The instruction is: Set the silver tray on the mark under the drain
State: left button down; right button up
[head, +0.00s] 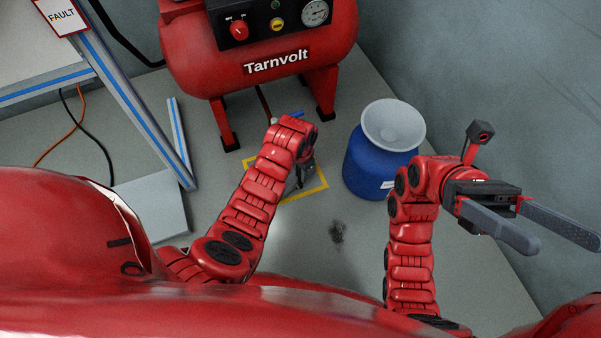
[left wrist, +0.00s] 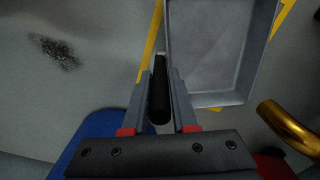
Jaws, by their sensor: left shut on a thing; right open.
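The silver tray (left wrist: 215,50) shows in the left wrist view, a shallow grey pan with raised rims. Yellow tape lines of the floor mark (left wrist: 150,45) run to its left and right. My left gripper (left wrist: 160,72) is shut on a black bar (left wrist: 160,98) beside the tray's left rim, apparently its handle. In the head view the yellow mark (head: 318,190) lies on the floor in front of the compressor. My left arm hides most of the tray and gripper there. A brass pipe (left wrist: 287,128), possibly the drain, is at right. My right gripper (head: 558,228) is open and empty.
A red Tarnvolt compressor (head: 262,55) stands behind the mark. A blue drum (head: 370,165) with a pale funnel (head: 393,125) stands right of it. A dark stain (head: 337,232) is on the floor. A blue-striped frame (head: 135,105) and cables are at left.

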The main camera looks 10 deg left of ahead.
pick_arm(q)
jog(key=shift+f, duration=0.1)
jog(key=c, duration=0.7)
grip_release()
